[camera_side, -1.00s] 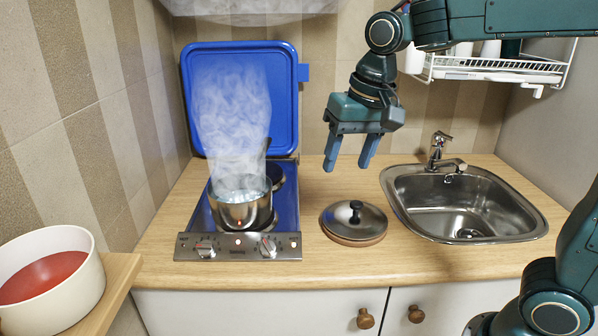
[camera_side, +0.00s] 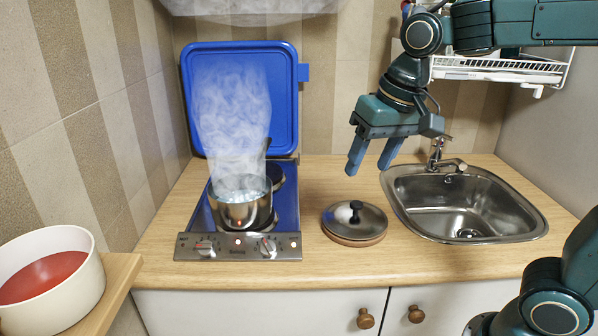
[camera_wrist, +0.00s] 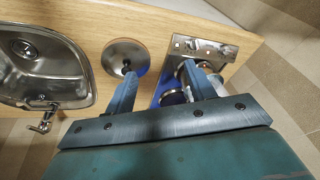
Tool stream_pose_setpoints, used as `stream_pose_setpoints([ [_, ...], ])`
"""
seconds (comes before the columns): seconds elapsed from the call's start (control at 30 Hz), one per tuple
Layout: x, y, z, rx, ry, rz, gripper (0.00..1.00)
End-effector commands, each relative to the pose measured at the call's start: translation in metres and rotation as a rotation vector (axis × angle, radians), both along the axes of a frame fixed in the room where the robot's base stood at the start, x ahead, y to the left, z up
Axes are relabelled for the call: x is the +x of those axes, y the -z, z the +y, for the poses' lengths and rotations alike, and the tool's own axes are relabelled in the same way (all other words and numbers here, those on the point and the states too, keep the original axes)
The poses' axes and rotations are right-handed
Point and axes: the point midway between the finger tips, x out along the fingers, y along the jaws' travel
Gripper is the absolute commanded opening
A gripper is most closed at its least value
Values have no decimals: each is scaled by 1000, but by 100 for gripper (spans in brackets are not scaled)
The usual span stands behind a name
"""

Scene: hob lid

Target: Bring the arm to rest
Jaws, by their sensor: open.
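My gripper (camera_side: 371,170) is open and empty in the side view, held above the counter behind the pot lid and left of the tap. Its two fingers point down and a little left. In the wrist view my gripper (camera_wrist: 163,88) shows its two fingers apart with nothing between them. The pot lid (camera_side: 354,221), steel with a black knob, lies on a round wooden board on the counter. It also shows in the wrist view (camera_wrist: 122,55). The steaming steel pot (camera_side: 240,212) stands on the hob's front plate. The blue hob lid (camera_side: 237,85) stands upright.
The hob (camera_side: 240,246) has a front panel with knobs and lit lamps. A sink (camera_side: 465,205) with a tap (camera_side: 440,152) is at right. A white dish rack (camera_side: 495,68) hangs behind my arm. A white pot with red contents (camera_side: 48,280) stands lower left.

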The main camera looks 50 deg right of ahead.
Motion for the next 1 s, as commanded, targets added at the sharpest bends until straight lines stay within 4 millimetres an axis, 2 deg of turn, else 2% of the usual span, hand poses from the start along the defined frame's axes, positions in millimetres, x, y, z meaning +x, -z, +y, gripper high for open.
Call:
stream_pose_setpoints([
  [0.27, -26, 1, -7, -19, -53, -40, 55],
  [0.47, -63, 8, -16, -54, -132, -98, 55],
  [0.7, -104, 25, -24, -108, -230, -167, 55],
  [0.83, -118, 33, -26, -131, -267, -191, 55],
  [1.0, -127, 39, -27, -147, -290, -206, 55],
])
